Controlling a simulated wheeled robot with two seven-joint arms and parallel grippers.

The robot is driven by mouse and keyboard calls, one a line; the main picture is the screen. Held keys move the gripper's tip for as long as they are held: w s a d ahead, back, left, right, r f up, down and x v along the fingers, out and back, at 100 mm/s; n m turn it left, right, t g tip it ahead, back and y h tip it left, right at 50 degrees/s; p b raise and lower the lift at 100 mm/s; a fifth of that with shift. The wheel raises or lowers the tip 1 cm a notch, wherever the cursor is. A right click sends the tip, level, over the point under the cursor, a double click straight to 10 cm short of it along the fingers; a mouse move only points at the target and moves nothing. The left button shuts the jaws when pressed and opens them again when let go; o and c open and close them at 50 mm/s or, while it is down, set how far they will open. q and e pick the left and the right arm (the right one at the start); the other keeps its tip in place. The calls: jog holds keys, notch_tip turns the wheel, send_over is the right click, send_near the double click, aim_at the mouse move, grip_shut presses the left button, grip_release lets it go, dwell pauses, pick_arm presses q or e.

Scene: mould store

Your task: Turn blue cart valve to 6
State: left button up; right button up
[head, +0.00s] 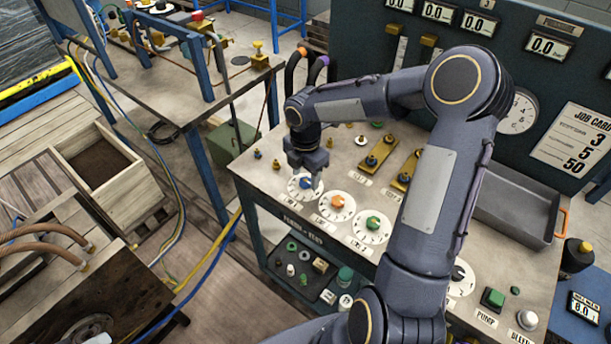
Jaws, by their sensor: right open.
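The blue valve (304,184) is a small blue knob on a white numbered dial (293,191) at the left front corner of the cart top. My right gripper (309,178) points down right over this dial, its fingers around or just above the blue knob; I cannot tell whether they touch it. It is open. The fingers partly cover the dial, and its pointer setting is too small to read. An orange valve (337,201) and a green valve (373,223) sit on similar dials to the right. My left gripper is not in view.
The cart top (262,172) also carries brass bars (380,150), a grey tray (518,205), and a green button (493,298). A dark panel with displays and a job card (577,147) stands behind. A workbench (175,95) is at the upper left, a wooden crate (128,185) below it.

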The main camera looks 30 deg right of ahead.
jog(key=shift+f, duration=0.6)
jog(key=c, duration=1)
jog(key=shift+o, duration=0.2)
